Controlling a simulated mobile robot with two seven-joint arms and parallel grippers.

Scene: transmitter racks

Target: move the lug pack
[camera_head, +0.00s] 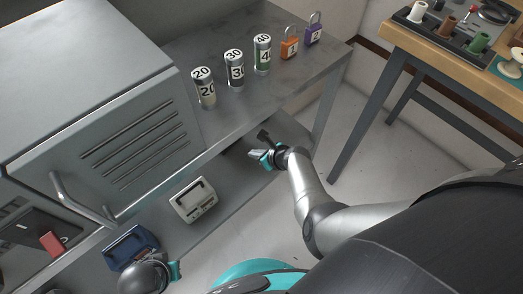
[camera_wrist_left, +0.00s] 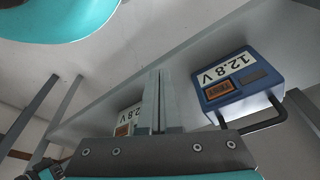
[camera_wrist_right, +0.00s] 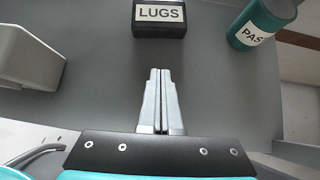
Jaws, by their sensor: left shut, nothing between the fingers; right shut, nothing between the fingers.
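The lug pack (camera_wrist_right: 160,20) is a small dark box with a white LUGS label, at the top of the right wrist view on a grey shelf. My right gripper (camera_wrist_right: 159,72) is shut and empty, its fingertips pointing at the pack with a gap of bare shelf between in the picture. In the head view the right gripper (camera_head: 254,155) is at the lower shelf's edge; I cannot make out the pack there. My left gripper (camera_wrist_left: 160,75) is shut and empty, near a blue 12.8 V pack (camera_wrist_left: 240,80). In the head view its fingers are hidden.
A teal cylinder (camera_wrist_right: 263,22) stands right of the lug pack, a pale box (camera_wrist_right: 28,58) to its left. The lower shelf also holds a white pack (camera_head: 194,201) and the blue pack (camera_head: 131,246). The upper shelf (camera_head: 300,72) with cans and padlocks overhangs. A wooden table (camera_head: 446,56) stands right.

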